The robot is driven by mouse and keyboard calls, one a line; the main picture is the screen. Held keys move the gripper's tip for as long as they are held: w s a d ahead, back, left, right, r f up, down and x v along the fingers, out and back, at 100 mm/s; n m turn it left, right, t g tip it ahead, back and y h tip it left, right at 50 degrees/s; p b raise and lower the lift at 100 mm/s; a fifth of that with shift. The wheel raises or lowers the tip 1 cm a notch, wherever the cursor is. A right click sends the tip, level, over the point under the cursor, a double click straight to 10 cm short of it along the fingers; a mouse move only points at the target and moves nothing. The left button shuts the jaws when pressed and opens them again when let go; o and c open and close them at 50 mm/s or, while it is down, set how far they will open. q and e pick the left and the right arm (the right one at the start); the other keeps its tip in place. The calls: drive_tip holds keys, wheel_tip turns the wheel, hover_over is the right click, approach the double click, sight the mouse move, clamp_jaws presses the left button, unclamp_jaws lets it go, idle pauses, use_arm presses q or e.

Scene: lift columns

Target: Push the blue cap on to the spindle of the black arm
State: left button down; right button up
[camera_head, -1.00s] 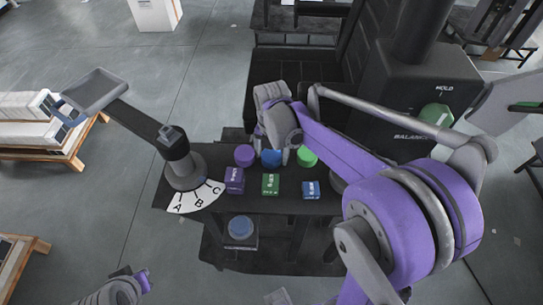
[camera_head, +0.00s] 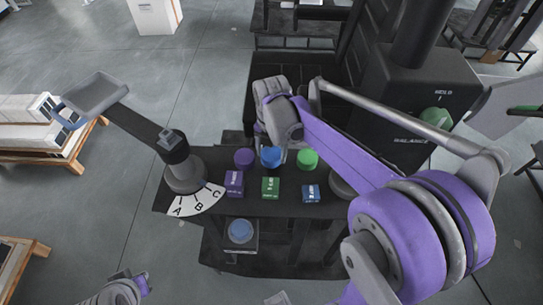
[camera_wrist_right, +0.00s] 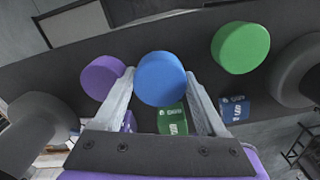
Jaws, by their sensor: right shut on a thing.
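The blue cap (camera_head: 271,156) is a short cylinder between the purple and green caps over the dark bench. In the right wrist view the blue cap (camera_wrist_right: 162,78) sits between the two fingers of my right gripper (camera_wrist_right: 160,85), which is shut on it. In the head view my right gripper (camera_head: 273,146) comes down on it from behind. The black arm (camera_head: 140,118) stands at the bench's left end on a grey pedestal, with a grey pan at its far end. Its small spindle (camera_head: 168,135) points up near the pedestal. My left gripper (camera_head: 125,291) shows only partly at the lower left edge.
A purple cap (camera_head: 244,158) and a green cap (camera_head: 307,158) flank the blue one closely. Purple, green and blue labelled blocks (camera_head: 271,187) stand in front. A white A-B-C dial (camera_head: 196,203) lies by the pedestal. A black machine (camera_head: 420,100) stands at the right.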

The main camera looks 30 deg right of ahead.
sight(271, 153)
wheel_tip(271, 153, up, 8)
drive_tip(key=shift+r+p, duration=0.1)
drive_tip(key=shift+p, duration=0.3)
drive_tip(key=shift+r+p, duration=0.4)
drive_tip(key=shift+r, duration=0.35)
use_arm(q)
drive_tip(key=shift+w+r, duration=0.25)
drive_tip(key=shift+r, duration=0.3)
drive_tip(key=shift+w+r, duration=0.25)
drive_tip(key=shift+r, duration=0.3)
drive_tip(key=shift+s, duration=0.1)
